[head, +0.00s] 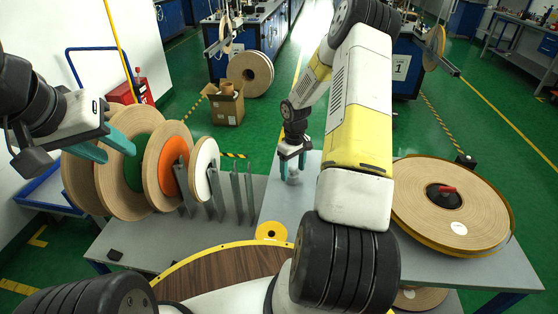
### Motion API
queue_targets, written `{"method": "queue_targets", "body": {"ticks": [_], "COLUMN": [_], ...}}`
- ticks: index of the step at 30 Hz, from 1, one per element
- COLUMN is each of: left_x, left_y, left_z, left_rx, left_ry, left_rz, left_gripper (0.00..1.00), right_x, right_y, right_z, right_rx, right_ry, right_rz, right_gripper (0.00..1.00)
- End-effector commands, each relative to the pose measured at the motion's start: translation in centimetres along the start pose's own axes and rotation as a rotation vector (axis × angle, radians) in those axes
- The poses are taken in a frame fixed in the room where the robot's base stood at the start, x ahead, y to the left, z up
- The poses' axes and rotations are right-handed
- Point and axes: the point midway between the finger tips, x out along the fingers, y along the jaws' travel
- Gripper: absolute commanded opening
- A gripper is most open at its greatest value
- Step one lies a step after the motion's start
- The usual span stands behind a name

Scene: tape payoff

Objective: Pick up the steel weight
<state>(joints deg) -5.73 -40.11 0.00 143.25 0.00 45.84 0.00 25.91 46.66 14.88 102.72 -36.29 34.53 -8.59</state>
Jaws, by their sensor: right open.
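A small grey metal piece, which looks like the steel weight (293,174), stands on the light grey table top in the middle of the head view. My left gripper (104,148) is at the left, beside the upright reels. Its teal fingers are apart and it seems to hold nothing.
Upright tape reels with green (140,158), orange (174,179) and white (204,168) faces stand left, beside grey upright plates (236,195). A large tape reel (452,205) lies flat at right. A yellow disc (271,231) lies near the wooden round top (215,277). An open carton (226,105) stands on the floor beyond.

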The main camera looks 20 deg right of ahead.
Motion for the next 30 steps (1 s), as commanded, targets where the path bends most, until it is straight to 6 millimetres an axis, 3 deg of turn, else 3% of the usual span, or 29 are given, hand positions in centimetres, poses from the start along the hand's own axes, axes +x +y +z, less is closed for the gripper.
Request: {"method": "queue_targets", "body": {"ticks": [4,12,22,30], "left_x": [0.0,0.0,0.0,0.0], "left_y": [0.0,0.0,0.0,0.0], "left_z": [0.0,0.0,0.0,0.0], "left_rx": [0.000,0.000,0.000,0.000], "left_ry": [0.000,0.000,0.000,0.000], "left_rz": [0.000,0.000,0.000,0.000], "left_gripper": [0.36,0.36,0.36,0.36], "right_x": [1.6,1.8,1.8,1.7], "right_y": [-0.1,0.0,0.0,0.0], "right_z": [0.0,0.0,0.0,-0.1], "right_rx": [-0.001,0.000,0.000,0.000], "right_ry": [0.000,0.001,0.001,0.002], "right_rz": [0.000,0.001,0.001,0.002], "right_gripper": [0.68,0.67,0.02,0.00]}}
